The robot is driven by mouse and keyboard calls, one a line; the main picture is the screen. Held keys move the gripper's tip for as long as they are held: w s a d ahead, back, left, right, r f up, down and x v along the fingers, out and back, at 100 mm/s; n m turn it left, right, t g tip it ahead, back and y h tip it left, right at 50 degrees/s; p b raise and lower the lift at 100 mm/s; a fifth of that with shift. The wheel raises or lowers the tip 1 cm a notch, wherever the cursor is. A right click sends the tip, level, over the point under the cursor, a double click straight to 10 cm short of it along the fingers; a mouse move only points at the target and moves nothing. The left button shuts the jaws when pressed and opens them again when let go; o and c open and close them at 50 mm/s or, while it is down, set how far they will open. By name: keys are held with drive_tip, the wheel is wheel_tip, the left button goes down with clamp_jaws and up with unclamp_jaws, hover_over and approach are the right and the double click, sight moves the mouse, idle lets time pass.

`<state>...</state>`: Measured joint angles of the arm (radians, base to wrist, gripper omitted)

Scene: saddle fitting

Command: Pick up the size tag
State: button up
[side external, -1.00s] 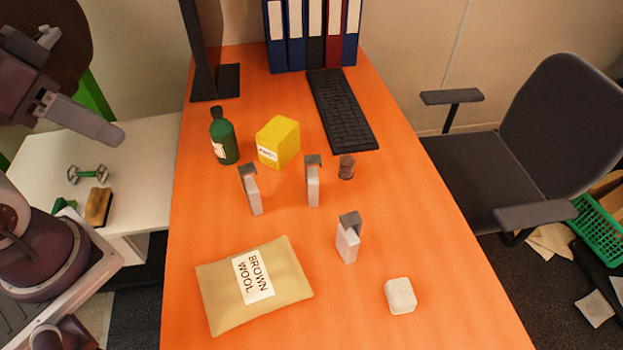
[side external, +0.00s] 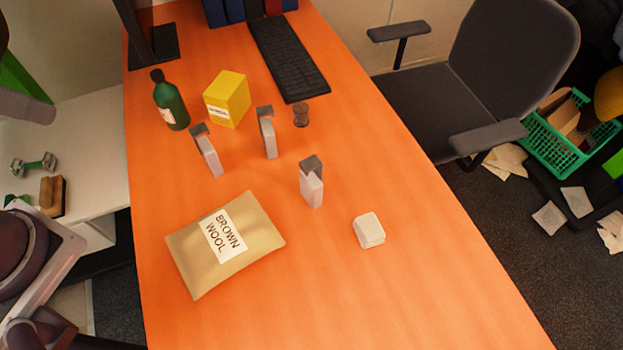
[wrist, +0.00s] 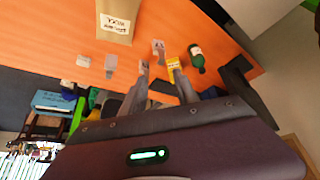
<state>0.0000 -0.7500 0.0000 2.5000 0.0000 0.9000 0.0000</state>
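I cannot tell for certain which thing is the size tag. Three narrow pale pieces with dark grey tops stand on the orange table: a left piece (side external: 211,158), a middle piece (side external: 269,139) and a nearer piece (side external: 312,190). No writing on them can be read. A small white block (side external: 369,230) lies to their right. In the wrist view my gripper (wrist: 161,76) has its two fingers apart, with nothing seen held between them. It is away from the table, with the pale pieces beyond its fingertips. The fingertips are not seen in the side view.
A tan bag labelled "BROWN WOOL" (side external: 250,255) lies at the front left of the table (side external: 330,300). A green bottle (side external: 171,105), yellow box (side external: 228,98), small brown item (side external: 301,114) and keyboard (side external: 288,60) stand or lie behind. The front right is clear.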

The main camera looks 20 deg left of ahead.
drive_tip(key=o, duration=0.8)
drive_tip(key=shift+o, duration=0.2)
